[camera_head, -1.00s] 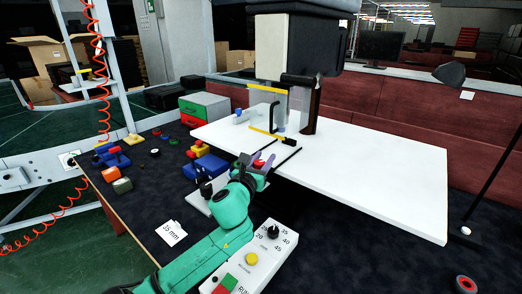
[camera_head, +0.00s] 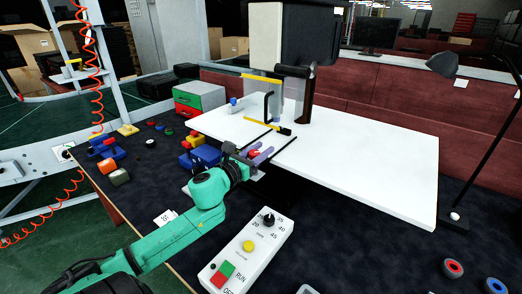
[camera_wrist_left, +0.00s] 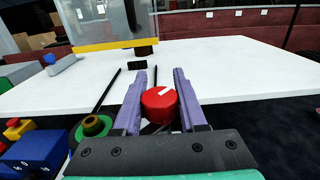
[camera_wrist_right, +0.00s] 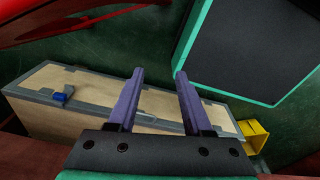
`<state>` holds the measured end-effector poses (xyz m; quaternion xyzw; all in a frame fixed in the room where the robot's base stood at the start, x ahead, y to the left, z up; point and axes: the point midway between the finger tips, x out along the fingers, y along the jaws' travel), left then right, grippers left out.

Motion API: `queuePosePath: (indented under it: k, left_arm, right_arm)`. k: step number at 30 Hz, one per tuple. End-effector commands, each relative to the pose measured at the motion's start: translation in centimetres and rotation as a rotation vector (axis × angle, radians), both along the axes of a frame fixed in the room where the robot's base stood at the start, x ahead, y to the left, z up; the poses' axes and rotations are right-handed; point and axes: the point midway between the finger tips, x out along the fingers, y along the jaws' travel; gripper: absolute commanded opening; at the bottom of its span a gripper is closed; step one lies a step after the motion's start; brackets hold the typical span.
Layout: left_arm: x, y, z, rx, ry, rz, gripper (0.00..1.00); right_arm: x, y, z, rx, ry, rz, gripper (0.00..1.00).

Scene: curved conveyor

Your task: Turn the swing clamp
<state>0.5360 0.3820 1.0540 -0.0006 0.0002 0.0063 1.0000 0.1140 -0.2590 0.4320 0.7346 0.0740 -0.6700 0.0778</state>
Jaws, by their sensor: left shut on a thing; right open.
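A round red knob (camera_wrist_left: 159,105) with a white mark on its top sits between the purple fingers of my left gripper (camera_wrist_left: 158,80), which is shut on it from both sides. In the head view the red knob (camera_head: 254,153) shows small at the near left edge of the white table, with my left gripper (camera_head: 258,156) around it. I take it for the top of the swing clamp; its lower part is hidden by my gripper. My right gripper (camera_wrist_right: 160,75) is open and empty, away from the table.
The white table (camera_head: 375,165) carries a yellow bar (camera_head: 268,124) and dark rods near the knob. Blue blocks (camera_head: 205,157) stand left of my left gripper. A control box (camera_head: 245,252) lies in front. A wooden case (camera_wrist_right: 85,95) is below my right gripper.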

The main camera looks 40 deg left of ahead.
Motion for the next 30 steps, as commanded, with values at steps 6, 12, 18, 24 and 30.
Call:
queuePosePath:
  k: [6,12,18,24,30]
  left_arm:
    - [0.0,0.0,0.0,0.001,-0.001,0.001,0.71]
    - [0.0,0.0,0.0,0.001,0.000,0.001,0.71]
    - [-1.5,0.0,-0.3,-0.001,0.003,0.001,0.71]
    - [-5.0,-0.1,-0.3,-0.002,0.004,0.002,0.71]
    - [-9.5,-0.1,-0.3,0.000,0.004,0.004,0.71]
  right_arm:
    - [0.0,-0.1,0.0,-0.002,0.000,0.000,0.50]
    - [0.0,-0.2,0.0,-0.002,0.000,0.000,0.50]
    - [0.0,-0.2,-0.2,-0.002,0.000,0.000,0.50]
    - [0.0,-0.1,-0.4,-0.002,0.000,0.000,0.50]
    - [0.0,-0.1,-0.8,-0.002,0.000,0.000,0.50]
